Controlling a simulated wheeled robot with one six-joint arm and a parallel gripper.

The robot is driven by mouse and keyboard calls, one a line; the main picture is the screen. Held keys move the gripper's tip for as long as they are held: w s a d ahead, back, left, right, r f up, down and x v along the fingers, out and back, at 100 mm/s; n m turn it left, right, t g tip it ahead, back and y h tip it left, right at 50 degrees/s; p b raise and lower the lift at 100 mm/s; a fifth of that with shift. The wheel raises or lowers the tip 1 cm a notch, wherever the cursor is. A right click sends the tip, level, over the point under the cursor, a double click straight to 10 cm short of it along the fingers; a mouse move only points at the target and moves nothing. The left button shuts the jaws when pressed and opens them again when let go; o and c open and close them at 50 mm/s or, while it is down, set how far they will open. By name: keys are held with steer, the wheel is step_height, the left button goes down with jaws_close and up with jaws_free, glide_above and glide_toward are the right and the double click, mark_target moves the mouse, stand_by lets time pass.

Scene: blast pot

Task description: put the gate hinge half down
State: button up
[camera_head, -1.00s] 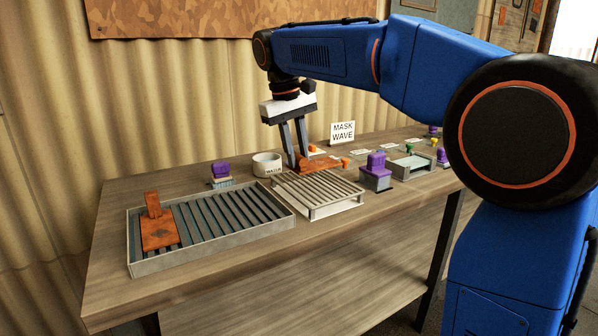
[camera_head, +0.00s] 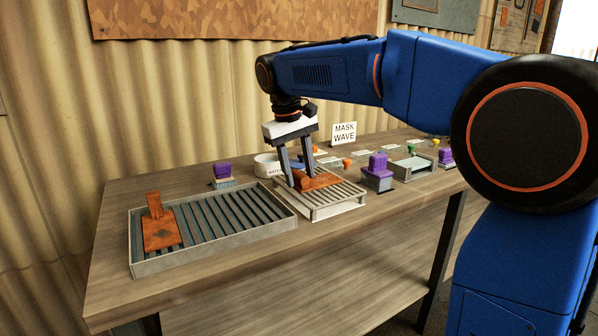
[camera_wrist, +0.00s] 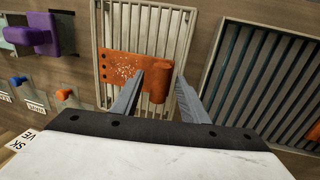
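A rust-orange gate hinge half (camera_head: 318,180), a plate with holes and a raised barrel, lies on the pale slatted rack (camera_head: 338,205). In the wrist view the hinge half (camera_wrist: 122,75) lies across the slats, barrel on the right, with pale specks on its plate. My gripper (camera_head: 299,185) is low over the rack. In the wrist view its fingers (camera_wrist: 160,78) stand either side of the barrel, with a visible gap at each side, so it looks open. Another rust-orange hinge piece (camera_head: 160,233) with an upright part sits in the grey slatted tray (camera_head: 215,247).
A purple-handled brush (camera_head: 222,174) and a white round pot (camera_head: 267,165) stand behind. A purple-topped block (camera_head: 377,172) stands close right of the rack, with small coloured pegs and a pale tray (camera_head: 411,167) beyond. A "MASK WAVE" sign (camera_head: 344,133) stands at the back.

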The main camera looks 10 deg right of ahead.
steer(key=shift+r, duration=0.1)
step_height(320, 180, up, 12)
steer(key=a, duration=0.2)
steer(key=s+d+f+m+t+y, duration=0.1)
steer(key=s+d+f, duration=0.45)
steer(key=s, duration=0.25)
steer(key=s+d+f+t, duration=0.1)
steer(key=s+d+f, duration=0.45)
steer(key=s, duration=0.25)
steer(key=s+d+f+m+t, duration=0.1)
steer(key=s+f, duration=0.7)
steer(key=f, duration=0.2)
steer(key=s+d+f+m+t+y, duration=0.1)
steer(key=s+d+f, duration=0.1)
steer(key=s+f, duration=0.6)
step_height(320, 180, down, 2)
steer(key=shift+d+f+m, duration=0.1)
steer(key=shift+d+m, duration=0.2)
